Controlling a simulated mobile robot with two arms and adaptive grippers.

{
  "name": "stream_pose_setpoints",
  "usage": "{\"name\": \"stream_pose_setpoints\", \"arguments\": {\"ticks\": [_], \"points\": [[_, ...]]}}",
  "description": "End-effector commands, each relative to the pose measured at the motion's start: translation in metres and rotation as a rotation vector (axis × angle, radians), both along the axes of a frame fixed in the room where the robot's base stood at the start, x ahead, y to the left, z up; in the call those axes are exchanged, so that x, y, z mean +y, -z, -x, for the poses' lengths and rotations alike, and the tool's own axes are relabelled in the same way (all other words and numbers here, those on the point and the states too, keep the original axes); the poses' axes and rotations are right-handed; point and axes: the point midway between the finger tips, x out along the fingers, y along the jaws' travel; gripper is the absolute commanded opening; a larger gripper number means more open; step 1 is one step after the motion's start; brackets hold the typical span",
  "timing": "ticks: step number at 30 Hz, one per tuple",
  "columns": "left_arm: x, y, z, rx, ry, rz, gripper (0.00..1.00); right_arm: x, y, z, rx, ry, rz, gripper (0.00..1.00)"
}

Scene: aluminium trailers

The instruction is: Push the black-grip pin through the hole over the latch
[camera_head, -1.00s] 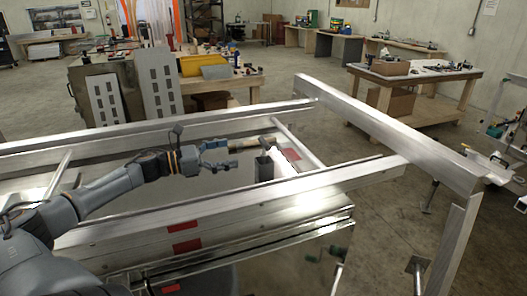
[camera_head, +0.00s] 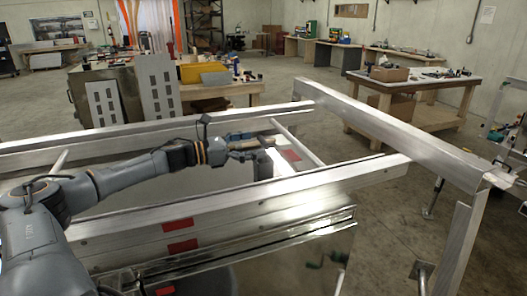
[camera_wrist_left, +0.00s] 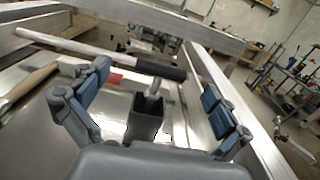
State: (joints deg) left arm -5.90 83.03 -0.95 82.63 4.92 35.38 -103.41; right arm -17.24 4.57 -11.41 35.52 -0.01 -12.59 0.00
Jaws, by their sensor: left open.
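In the left wrist view, a long pale metal rod with a black grip (camera_wrist_left: 160,68) runs across the picture, its grip end at the right. The grip lies beyond a dark, open-topped square tube (camera_wrist_left: 147,120) with a small metal piece (camera_wrist_left: 154,88) standing at its mouth. My left gripper (camera_wrist_left: 157,82) is open, its two fingers spread either side of the grip and tube, and nothing is clamped. In the head view my left gripper (camera_head: 238,146) is over the trailer frame near the crossbar. I cannot clearly make out the latch or its hole. My right gripper is out of view.
Aluminium rails (camera_head: 230,205) of the trailer frame run below and behind the arm, with a thick end beam (camera_head: 400,140) at the right. A wooden handle (camera_wrist_left: 28,88) lies left in the wrist view. Workbenches (camera_head: 420,85) stand farther back, with open floor between.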

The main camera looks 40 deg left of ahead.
Motion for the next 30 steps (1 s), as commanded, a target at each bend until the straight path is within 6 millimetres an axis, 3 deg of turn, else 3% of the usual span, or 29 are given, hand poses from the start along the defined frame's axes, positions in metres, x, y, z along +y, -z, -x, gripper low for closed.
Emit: {"name": "stream_pose_setpoints", "arguments": {"ticks": [5, 15, 26, 30], "points": [[-0.003, -0.003, -0.007, -0.006, 0.001, 0.000, 1.00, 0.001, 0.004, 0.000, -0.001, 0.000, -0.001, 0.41], [-0.011, -0.004, -0.023, -0.002, -0.002, 0.002, 1.00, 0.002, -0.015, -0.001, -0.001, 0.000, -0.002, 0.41], [-0.013, -0.001, -0.026, 0.001, 0.000, 0.000, 1.00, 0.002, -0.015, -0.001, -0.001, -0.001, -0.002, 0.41], [-0.013, -0.001, -0.025, 0.001, 0.000, 0.000, 0.76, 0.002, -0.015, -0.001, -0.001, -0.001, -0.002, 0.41]]}}
